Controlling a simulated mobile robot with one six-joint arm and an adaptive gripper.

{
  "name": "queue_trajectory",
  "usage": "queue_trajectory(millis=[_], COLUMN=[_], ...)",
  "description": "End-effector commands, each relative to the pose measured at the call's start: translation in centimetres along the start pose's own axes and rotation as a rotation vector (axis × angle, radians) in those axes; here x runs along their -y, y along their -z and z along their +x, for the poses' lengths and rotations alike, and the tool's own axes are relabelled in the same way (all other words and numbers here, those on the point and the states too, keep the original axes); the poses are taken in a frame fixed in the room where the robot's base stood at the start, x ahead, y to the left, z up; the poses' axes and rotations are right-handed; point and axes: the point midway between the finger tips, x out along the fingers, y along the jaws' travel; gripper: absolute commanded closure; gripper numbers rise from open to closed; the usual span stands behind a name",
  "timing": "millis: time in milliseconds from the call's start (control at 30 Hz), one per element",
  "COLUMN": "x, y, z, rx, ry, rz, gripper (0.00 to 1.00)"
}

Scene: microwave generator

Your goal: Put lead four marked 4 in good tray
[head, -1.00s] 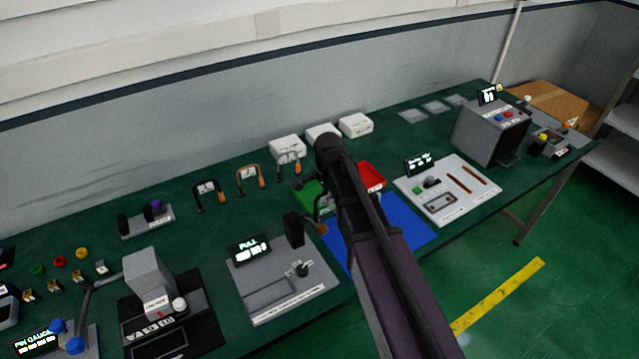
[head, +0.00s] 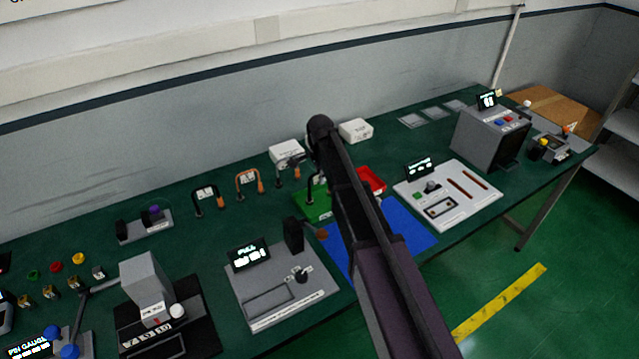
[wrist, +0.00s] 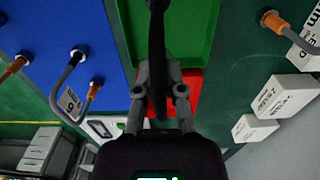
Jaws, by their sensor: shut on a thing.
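My gripper (wrist: 160,95) is shut on a dark, slim lead (wrist: 157,45) in the wrist view. The lead's marking does not show. It is held over the green tray (wrist: 190,20), and I cannot tell whether it touches the tray. The red tray (wrist: 192,108) lies beside the green one. In the head view the green tray (head: 312,212) is partly behind my arm, and the red tray (head: 372,180) shows just right of it. My gripper is mostly hidden there.
A lead tagged 6 or 9 (wrist: 88,88) is over the blue mat (wrist: 45,35). Other leads stand at left, including an orange one (head: 246,176). White boxes (head: 355,130) stand behind the trays. A fixture (head: 280,290) and a panel (head: 448,195) flank the mat.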

Motion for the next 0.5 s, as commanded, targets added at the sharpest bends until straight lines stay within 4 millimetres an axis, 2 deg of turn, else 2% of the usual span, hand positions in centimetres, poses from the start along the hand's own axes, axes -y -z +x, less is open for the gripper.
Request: queue_trajectory(millis=[167, 367, 500], x=[0.1, 1.6, 1.2], y=[0.0, 0.5, 0.4], z=[0.0, 0.2, 1.7], rx=[0.0, 0.0, 0.0], ry=[0.0, 0.0, 0.0], rz=[0.0, 0.0, -0.001], gripper=[1.0, 1.0, 1.0])
